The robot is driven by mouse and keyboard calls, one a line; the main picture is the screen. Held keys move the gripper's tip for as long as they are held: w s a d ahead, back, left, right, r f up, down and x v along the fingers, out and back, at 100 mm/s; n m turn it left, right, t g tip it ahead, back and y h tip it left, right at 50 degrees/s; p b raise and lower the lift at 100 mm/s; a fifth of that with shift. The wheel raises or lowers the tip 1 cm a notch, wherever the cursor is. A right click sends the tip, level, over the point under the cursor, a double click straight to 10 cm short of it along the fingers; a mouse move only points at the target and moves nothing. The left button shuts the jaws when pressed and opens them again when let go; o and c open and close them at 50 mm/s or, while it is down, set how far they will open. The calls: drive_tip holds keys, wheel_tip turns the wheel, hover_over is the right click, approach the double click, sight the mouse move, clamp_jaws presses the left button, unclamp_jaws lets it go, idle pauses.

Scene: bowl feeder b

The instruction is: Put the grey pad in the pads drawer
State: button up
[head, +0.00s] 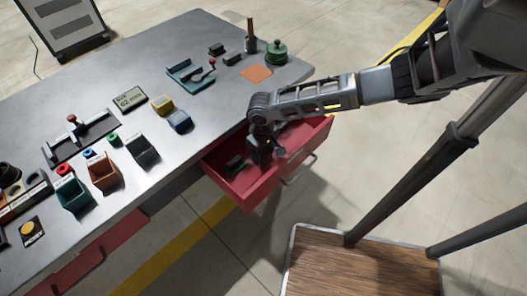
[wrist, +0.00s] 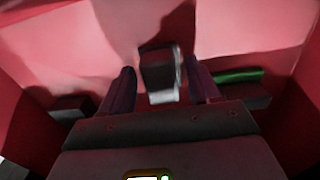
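The red drawer (head: 247,195) is pulled out from the table's front edge. My gripper (head: 265,158) points down inside it. In the wrist view, a grey block, apparently the grey pad (wrist: 160,77), is between the two fingers of my gripper (wrist: 161,85). A gap shows between the block and each finger, so the fingers look open around it. The block is slightly blurred; whether it rests on the drawer floor I cannot tell. In the head view my gripper hides the block.
A green pad (wrist: 238,76) lies in the drawer to the right, with a dark piece (wrist: 256,98) beside it. Another dark piece (wrist: 70,106) is at the left. Drawer walls stand close around my gripper. The grey table (head: 205,100) holds several bins, tools and a green-lidded pot (head: 276,53).

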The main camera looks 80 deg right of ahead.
drive_tip(key=shift+o, duration=0.2)
wheel_tip(320, 180, up, 12)
drive_tip(key=shift+a+r, duration=0.15)
idle(0.5)
drive_tip(key=shift+w, duration=0.1)
drive_tip(key=shift+c, duration=0.4)
idle(0.6)
